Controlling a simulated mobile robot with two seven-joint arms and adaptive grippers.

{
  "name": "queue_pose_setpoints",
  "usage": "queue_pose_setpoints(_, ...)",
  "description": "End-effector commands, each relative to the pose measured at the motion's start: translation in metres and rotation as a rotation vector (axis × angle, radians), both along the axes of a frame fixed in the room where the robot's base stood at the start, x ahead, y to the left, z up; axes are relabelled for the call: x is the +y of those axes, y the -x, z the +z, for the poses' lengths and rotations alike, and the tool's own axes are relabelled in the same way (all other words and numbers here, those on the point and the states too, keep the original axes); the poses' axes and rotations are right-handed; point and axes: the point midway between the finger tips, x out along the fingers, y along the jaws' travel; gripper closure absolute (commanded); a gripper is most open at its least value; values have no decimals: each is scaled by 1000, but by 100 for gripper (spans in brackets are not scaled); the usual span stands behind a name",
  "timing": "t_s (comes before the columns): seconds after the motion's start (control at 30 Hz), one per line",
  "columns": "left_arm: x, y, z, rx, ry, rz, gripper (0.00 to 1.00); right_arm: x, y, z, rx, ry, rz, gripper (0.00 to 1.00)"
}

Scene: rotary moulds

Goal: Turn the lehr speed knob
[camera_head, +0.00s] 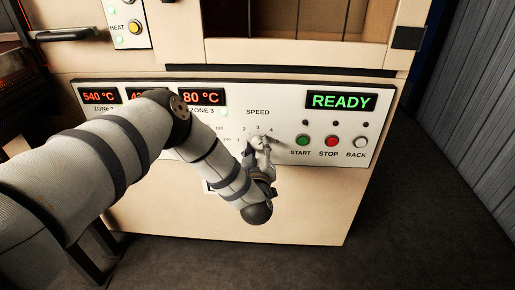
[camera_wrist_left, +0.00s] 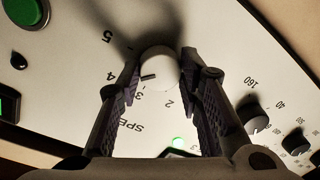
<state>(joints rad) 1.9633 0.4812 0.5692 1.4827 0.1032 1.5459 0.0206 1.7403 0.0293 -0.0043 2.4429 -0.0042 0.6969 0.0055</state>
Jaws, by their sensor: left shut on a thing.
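The white round speed knob (camera_wrist_left: 161,66) sits on the panel below the SPEED label (camera_head: 258,112). In the left wrist view its dark pointer mark points roughly between the 3 and the 4 of the scale. My left gripper (camera_head: 260,146) is at the knob, with the arm reaching in from the left; in the left wrist view its two fingers (camera_wrist_left: 160,60) stand on either side of the knob, shut on it. In the head view the gripper hides most of the knob. My right gripper is not in view.
Right of the knob are the green START button (camera_head: 303,141), red STOP button (camera_head: 331,141) and white BACK button (camera_head: 361,143). A display (camera_head: 341,101) above them reads READY. Other small knobs (camera_wrist_left: 252,116) show in the left wrist view. The floor at right is clear.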

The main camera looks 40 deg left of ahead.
Motion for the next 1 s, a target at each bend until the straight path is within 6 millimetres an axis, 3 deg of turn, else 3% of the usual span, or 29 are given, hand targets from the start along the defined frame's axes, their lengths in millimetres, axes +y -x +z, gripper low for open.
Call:
queue_pose_setpoints(0.03,-1,0,-1,2,0,-2,95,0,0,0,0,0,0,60)
queue_pose_setpoints(0.07,-1,0,-1,2,0,-2,61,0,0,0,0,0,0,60)
queue_pose_setpoints(0.13,-1,0,-1,3,1,-2,47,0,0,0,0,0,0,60)
queue_pose_setpoints(0.47,-3,3,0,3,1,-2,47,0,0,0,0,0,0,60)
queue_pose_setpoints(0.8,-51,72,3,5,2,-5,47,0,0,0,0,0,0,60)
queue_pose_setpoints(1.0,-67,96,5,4,0,-2,47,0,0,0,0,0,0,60)
